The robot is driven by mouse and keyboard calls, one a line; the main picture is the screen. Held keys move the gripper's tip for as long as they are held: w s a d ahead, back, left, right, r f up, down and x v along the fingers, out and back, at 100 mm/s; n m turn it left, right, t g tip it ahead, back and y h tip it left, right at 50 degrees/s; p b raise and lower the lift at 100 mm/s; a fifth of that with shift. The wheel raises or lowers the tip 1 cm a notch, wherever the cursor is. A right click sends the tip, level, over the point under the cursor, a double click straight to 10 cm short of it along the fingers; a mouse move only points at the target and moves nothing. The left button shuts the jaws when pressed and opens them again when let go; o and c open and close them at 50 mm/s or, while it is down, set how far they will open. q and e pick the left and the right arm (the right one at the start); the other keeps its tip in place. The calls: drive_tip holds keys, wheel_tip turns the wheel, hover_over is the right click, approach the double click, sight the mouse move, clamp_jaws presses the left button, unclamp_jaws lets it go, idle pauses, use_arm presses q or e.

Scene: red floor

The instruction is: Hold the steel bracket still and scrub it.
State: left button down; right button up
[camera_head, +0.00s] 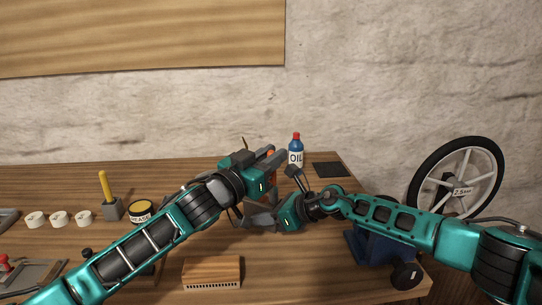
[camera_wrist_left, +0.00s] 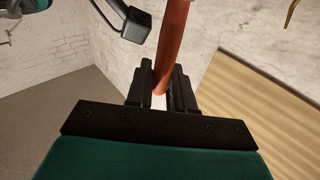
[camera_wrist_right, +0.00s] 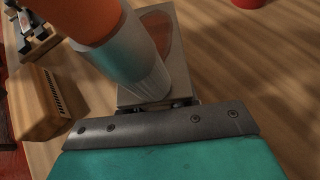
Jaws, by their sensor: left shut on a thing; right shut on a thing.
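My left gripper (camera_head: 277,158) is shut on the orange-red handle of a brush. The handle (camera_wrist_left: 173,42) stands between its fingers in the left wrist view, and a bit of orange shows in the head view (camera_head: 271,153). My right gripper (camera_head: 272,217) is lower, shut on the grey steel bracket (camera_wrist_right: 128,95), which has a reddish-brown patch (camera_wrist_right: 160,32) on its face. In the right wrist view the brush's pale grey lower end (camera_wrist_right: 148,78) overlaps the bracket; I cannot tell whether they touch. The right fingers are mostly hidden behind the brush.
A wooden block (camera_head: 212,272) with dark holes lies at the front. A blue oil bottle (camera_head: 295,153) and dark pad (camera_head: 327,169) stand behind. A grease tin (camera_head: 141,209) and yellow-handled tool (camera_head: 105,188) are left. A blue vise (camera_head: 366,249) is right, under my right arm.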

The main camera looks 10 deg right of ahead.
use_arm(q)
drive_tip(key=shift+w+a, duration=0.4)
drive_tip(key=shift+a, duration=0.25)
drive_tip(key=shift+w+a, duration=0.1)
drive_tip(key=shift+w+a, duration=0.3)
drive_tip(key=shift+a, duration=0.15)
drive_tip(key=shift+w+a, duration=0.4)
drive_tip(key=shift+a, duration=0.2)
drive_tip(key=shift+w+a, duration=0.4)
drive_tip(key=shift+a, duration=0.15)
